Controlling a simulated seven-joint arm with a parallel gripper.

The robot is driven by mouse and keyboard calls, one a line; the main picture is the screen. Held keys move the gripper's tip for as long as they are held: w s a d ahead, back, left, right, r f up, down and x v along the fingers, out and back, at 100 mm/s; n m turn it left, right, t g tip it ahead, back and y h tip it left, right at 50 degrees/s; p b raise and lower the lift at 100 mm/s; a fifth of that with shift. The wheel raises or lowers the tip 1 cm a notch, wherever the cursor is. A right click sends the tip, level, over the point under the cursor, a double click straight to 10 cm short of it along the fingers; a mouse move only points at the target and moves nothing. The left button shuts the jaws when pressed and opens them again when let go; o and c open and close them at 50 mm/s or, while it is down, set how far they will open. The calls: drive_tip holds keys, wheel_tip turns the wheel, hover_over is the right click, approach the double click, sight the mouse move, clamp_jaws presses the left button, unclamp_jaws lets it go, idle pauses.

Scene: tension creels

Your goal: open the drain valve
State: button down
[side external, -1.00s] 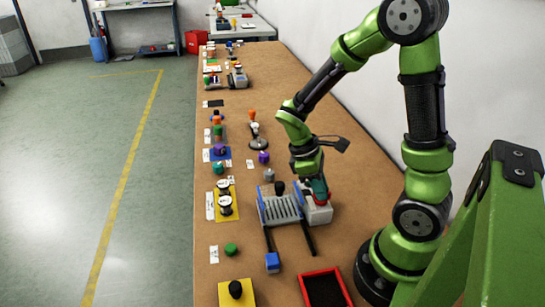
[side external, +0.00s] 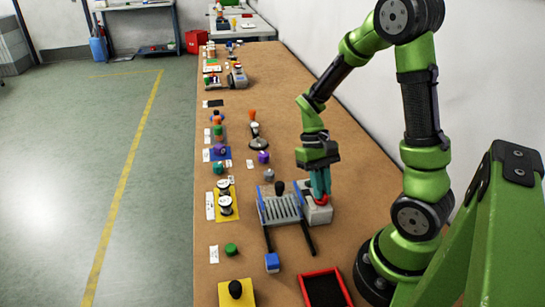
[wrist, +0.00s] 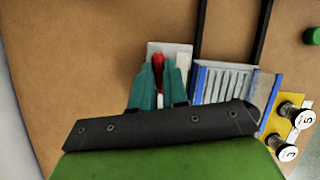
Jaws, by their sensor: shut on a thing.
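A red handle (side external: 323,200) sits on a pale grey block (side external: 318,216) at the right side of a slatted grey rack; it looks like the drain valve's handle. In the wrist view the red handle (wrist: 157,62) stands between my teal fingers, over the pale block (wrist: 178,48). My gripper (side external: 320,190) points down from above the block, and its fingers are shut on the red handle. The fingers hide part of the handle, so its exact angle is hard to tell.
A red-rimmed black tray (side external: 325,290) and a blue block (side external: 272,262) lie nearer. Bare table lies right of the block.

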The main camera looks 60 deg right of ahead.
drive_tip(key=shift+m+t, duration=0.3)
drive_tip(key=shift+m, duration=0.6)
drive_tip(key=shift+y, duration=0.3)
drive_tip(key=c, duration=1.1)
unclamp_jaws()
drive_tip(key=shift+c, duration=0.2)
drive_tip(key=shift+d+r, duration=0.1)
drive_tip(key=v, duration=1.6)
drive_tip(key=shift+r, duration=0.35)
drive_tip(key=shift+w+d, duration=0.1)
